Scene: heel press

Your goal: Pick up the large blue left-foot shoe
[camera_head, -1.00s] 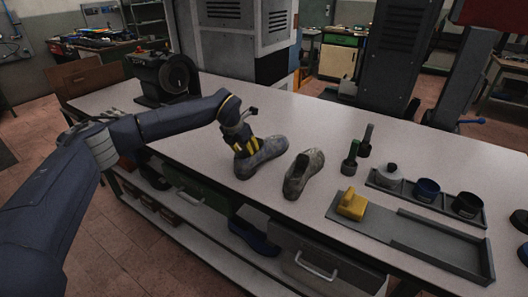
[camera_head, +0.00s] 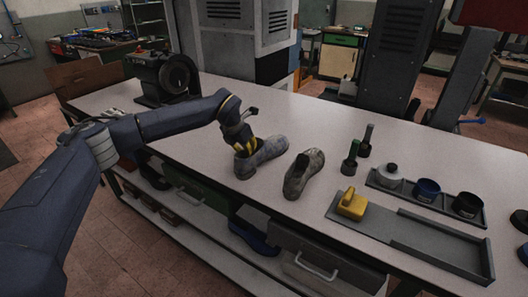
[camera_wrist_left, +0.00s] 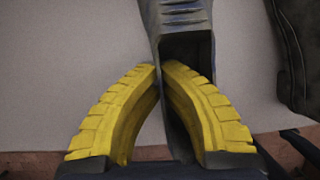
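A blue-grey shoe (camera_head: 266,155) stands on the white bench in the head view, its toe pointing to the upper right. My left gripper (camera_head: 244,148) is down at its heel end. In the left wrist view the yellow fingertips (camera_wrist_left: 158,68) are close together at the shoe's (camera_wrist_left: 184,22) heel, with the right finger in the shoe's opening and the left one outside. The rear wall is pinched between them, and the shoe still appears to rest on the bench. My right gripper is not in view.
A grey shoe (camera_head: 304,174) stands close on the right, also at the right edge of the wrist view (camera_wrist_left: 298,50). Green bottles (camera_head: 350,160), a tray of pots (camera_head: 405,190) and a yellow block (camera_head: 351,204) on a grey tray lie farther right. A bench grinder (camera_head: 165,78) stands back left.

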